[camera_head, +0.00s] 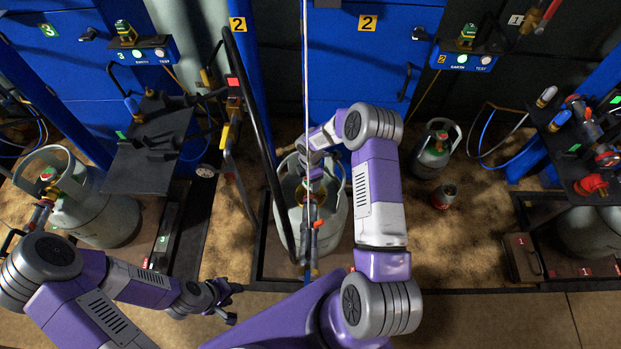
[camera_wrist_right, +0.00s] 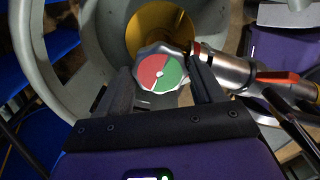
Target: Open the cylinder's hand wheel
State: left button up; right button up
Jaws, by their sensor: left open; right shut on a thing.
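The grey gas cylinder (camera_head: 336,222) stands at the middle in the head view, with its collar around the valve. In the right wrist view the hand wheel (camera_wrist_right: 160,72) has a silver scalloped rim and a red and green face. My right gripper (camera_wrist_right: 164,88) has its dark fingers on both sides of the wheel, shut on it. In the head view the right fingers are small and partly hidden by a hose and pole. My left gripper (camera_head: 222,300) is open and empty, low and left of the cylinder, away from it.
Another grey cylinder (camera_head: 98,212) stands at the left. A small cylinder (camera_head: 434,150) and a small red-based canister (camera_head: 444,196) stand right of the middle. A black hose (camera_head: 262,140) and a thin pole cross in front of the central cylinder.

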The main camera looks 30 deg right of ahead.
jog(key=o, duration=1)
jog(key=shift+o, duration=0.2)
jog(key=shift+r, duration=0.1)
notch_tip(320, 180, up, 7)
jog(key=shift+r+p, duration=0.2)
jog(key=shift+p, duration=1.05)
